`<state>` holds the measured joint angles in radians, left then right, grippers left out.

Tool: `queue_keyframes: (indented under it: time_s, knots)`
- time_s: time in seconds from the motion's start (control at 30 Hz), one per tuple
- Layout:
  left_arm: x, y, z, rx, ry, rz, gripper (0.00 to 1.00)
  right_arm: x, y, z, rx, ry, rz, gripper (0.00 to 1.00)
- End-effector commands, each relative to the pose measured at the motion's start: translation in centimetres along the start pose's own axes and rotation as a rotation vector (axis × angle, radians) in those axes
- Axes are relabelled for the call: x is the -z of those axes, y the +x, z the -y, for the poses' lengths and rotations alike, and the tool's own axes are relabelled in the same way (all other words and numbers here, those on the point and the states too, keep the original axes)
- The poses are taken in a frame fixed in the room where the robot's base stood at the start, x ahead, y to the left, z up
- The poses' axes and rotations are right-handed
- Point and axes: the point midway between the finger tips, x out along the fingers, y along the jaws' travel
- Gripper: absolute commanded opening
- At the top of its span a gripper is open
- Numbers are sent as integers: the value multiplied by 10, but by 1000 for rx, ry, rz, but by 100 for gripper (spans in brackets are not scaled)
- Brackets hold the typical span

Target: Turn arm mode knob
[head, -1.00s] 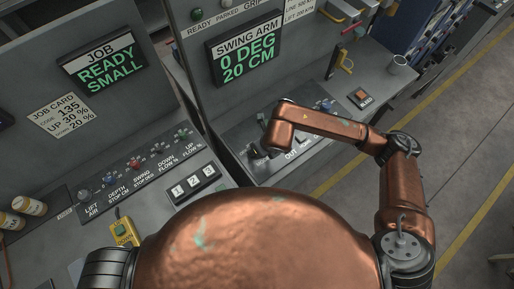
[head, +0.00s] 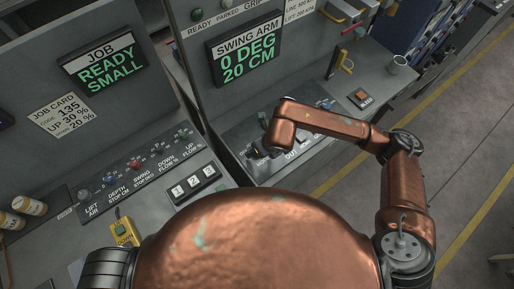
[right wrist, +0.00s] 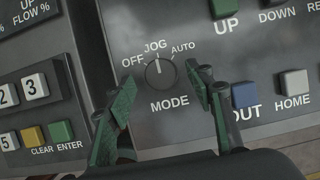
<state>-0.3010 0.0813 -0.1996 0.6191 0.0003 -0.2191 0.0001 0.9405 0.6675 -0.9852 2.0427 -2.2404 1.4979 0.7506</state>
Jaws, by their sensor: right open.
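The mode knob (right wrist: 160,74) is a round dark dial on the grey swing arm panel, marked OFF, JOG and AUTO, with MODE below. Its white pointer line points up at JOG. My right gripper (right wrist: 164,88) is open, with one green-padded finger to the lower left of the knob and the other to its right. The fingers look apart from the knob; the distance to the panel is hard to judge. In the head view my right gripper (head: 262,149) is over the left part of that panel, and the knob is hidden there. My left gripper is not in view.
The swing arm display (head: 245,58) reads 0 DEG, 20 CM. Near the knob are the green UP button (right wrist: 224,8), blue OUT button (right wrist: 244,95) and HOME button (right wrist: 294,82). A keypad (right wrist: 35,90) lies left. A cup (head: 398,64) stands at the far right of the console.

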Motion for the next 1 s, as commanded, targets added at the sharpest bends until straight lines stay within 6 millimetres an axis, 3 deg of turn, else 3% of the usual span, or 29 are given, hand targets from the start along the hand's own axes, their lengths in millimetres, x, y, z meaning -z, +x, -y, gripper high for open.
queue_keyframes:
  time_s: [0.3,0.5,1.0]
  knots:
    - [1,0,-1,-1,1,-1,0,-2,-66,0,2,-2,5,49]
    - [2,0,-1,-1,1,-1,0,-1,-95,0,2,-1,3,49]
    - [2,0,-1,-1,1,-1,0,0,-104,0,1,0,1,49]
